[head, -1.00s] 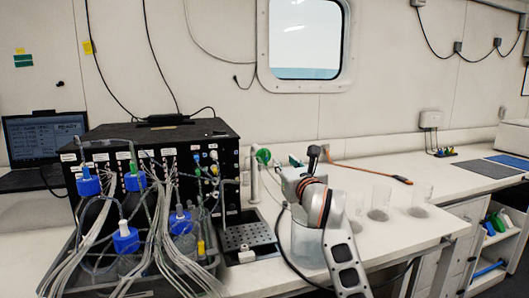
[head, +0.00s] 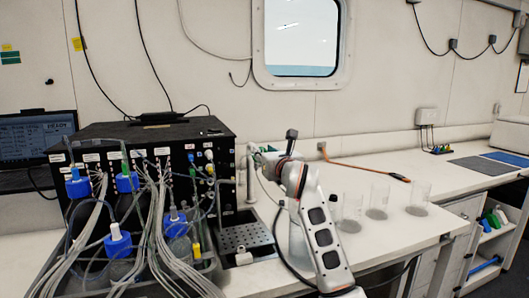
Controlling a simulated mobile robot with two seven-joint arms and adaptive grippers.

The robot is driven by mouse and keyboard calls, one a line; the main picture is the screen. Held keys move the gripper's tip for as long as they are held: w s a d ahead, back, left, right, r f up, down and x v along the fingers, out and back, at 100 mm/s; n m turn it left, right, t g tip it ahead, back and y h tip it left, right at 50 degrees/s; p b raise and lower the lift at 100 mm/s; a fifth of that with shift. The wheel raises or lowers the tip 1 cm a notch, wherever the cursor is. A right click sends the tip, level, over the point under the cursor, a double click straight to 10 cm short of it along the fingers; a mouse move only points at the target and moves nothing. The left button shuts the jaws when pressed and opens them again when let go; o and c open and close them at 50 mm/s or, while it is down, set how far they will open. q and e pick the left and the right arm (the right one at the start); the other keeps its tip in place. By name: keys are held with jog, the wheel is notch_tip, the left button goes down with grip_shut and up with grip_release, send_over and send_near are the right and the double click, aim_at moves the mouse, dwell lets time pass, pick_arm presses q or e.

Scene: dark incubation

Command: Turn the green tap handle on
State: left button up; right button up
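The green tap handle (head: 265,149) is mostly hidden behind my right gripper; only a little green shows, beside the pale upright tap pipe (head: 250,182) right of the black box. My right gripper (head: 262,158) is at the handle, seen from behind, with its arm coming up from the bottom. Its fingers point away from the camera and are hidden, so I cannot tell whether they touch the handle or are open or shut. My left gripper is not in view.
A black box (head: 150,133) with many tubes and blue-capped bottles (head: 118,241) fills the left. A perforated tray (head: 243,236) lies below the tap. Several clear beakers (head: 377,202) stand right of my arm. An orange-handled cable tool (head: 372,170) lies on the rear bench.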

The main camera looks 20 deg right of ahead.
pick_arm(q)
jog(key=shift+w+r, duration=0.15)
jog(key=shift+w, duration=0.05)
pick_arm(e)
grip_shut()
